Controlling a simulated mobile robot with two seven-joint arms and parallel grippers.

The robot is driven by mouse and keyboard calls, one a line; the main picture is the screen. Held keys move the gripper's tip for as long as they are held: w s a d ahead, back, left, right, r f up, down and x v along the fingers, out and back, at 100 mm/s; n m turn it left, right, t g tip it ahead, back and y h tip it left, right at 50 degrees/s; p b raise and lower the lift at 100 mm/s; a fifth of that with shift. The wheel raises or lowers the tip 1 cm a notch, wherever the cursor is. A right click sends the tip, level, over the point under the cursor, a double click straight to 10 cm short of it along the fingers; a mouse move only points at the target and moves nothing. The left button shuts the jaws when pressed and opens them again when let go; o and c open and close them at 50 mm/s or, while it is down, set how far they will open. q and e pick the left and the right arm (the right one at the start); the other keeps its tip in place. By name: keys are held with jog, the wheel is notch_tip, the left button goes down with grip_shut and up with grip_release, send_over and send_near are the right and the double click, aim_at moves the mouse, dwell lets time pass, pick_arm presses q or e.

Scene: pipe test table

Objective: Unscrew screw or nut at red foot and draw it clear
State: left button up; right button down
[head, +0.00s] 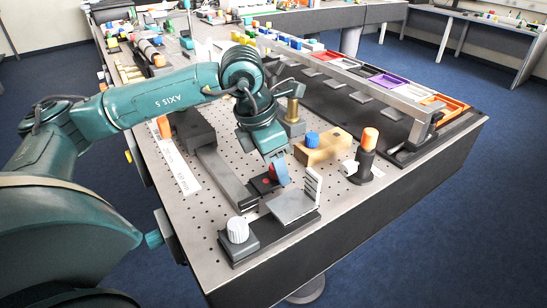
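A red piece (272,173), which may be the red foot, shows on a dark block (262,184) near the front middle of the perforated table. My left gripper (279,166) reaches down from the left, its tip right at this red piece. A blue flat part (282,174) shows at the tip; I cannot tell whether it belongs to the gripper. The screw or nut cannot be made out; the gripper hides much of that spot. Whether the fingers are open or closed is too small to tell. My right gripper is not in view.
A grey angled bracket (292,205) and a white ribbed knob (238,229) stand in front. A wooden block with a blue knob (312,140) and a black post with an orange top (370,138) stand right.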

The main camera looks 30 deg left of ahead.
pick_arm(q)
grip_shut()
jog(key=shift+d+f+n+b, duration=0.1)
jog(key=shift+n+b, duration=0.3)
jog(key=shift+n, duration=0.6)
jog(key=n+y, duration=0.1)
jog(key=n, duration=0.2)
jog(key=shift+d+n+t+y+b, duration=0.1)
jog(key=shift+n+t+y+b, duration=0.3)
jog(key=shift+n, duration=0.6)
jog(key=n+y, duration=0.1)
jog(key=n, duration=0.2)
jog(key=shift+g, duration=0.3)
jog(key=shift+n, duration=0.3)
